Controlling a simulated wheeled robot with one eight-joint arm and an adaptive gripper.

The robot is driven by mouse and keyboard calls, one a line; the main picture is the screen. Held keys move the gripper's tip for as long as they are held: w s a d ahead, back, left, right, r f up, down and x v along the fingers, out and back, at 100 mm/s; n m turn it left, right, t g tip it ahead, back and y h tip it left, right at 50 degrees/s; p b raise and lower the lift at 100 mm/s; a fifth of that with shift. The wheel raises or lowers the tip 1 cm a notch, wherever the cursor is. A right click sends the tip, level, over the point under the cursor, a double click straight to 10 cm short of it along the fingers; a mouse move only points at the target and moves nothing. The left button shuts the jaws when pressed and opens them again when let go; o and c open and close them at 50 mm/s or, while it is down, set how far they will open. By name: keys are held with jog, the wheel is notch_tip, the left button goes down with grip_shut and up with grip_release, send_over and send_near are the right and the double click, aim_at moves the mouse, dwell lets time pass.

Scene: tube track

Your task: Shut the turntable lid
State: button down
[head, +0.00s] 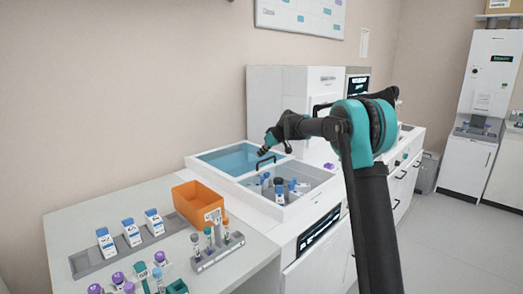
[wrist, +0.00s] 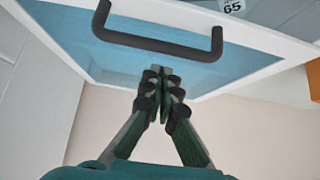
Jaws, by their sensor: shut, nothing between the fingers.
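The turntable lid is a blue see-through panel (head: 225,158) over the back-left part of a white housing (head: 238,185) in the head view. Its black bar handle (head: 265,163) stands at its right edge. The right part is uncovered and shows blue-capped bottles (head: 278,187) in a grey well. My gripper (head: 267,151) is shut and empty above the lid, close to the handle. In the wrist view the closed fingertips (wrist: 160,72) lie over the lid panel (wrist: 95,62), below the handle (wrist: 160,36) in the picture. I cannot tell whether they touch the lid.
An orange bin (head: 199,203), a grey rack of white bottles (head: 132,235) and several capped tubes stand on the front-left bench. A white cabinet (head: 290,100) stands behind the housing. The floor (head: 450,230) at right is clear.

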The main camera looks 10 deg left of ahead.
jog(key=shift+s+d+f, duration=0.3)
jog(key=shift+s+d, duration=0.35)
jog(key=shift+d, duration=0.1)
jog(key=shift+s+d, duration=2.8)
jog(key=shift+d, duration=0.8)
jog(key=shift+s+d, duration=2.85)
jog(key=shift+d, duration=0.75)
jog(key=shift+s+d, duration=2.8)
jog(key=shift+d, duration=0.8)
jog(key=shift+f, duration=0.1)
